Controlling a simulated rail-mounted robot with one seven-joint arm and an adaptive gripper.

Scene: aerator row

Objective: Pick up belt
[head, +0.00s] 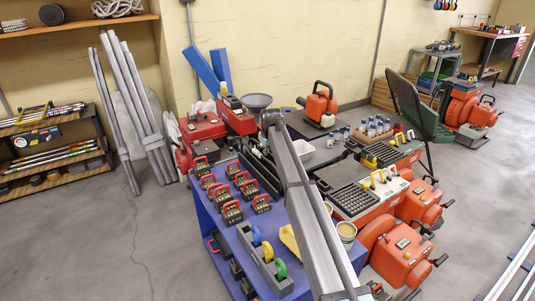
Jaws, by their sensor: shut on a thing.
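I cannot make out a belt for certain in the head view. My grey arm runs from the bottom edge up across the blue bench (205,226) to a dark joint near the grey funnel-like bowl. My gripper does not show; the arm may be hiding it, so what it holds cannot be seen.
Several dark blocks with red handles (232,212) stand on the blue bench. Right of my arm are orange-red machines (402,252), a black grid tray (353,197) and several small bottles (372,128). Grey posts (122,100) lean at the left wall.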

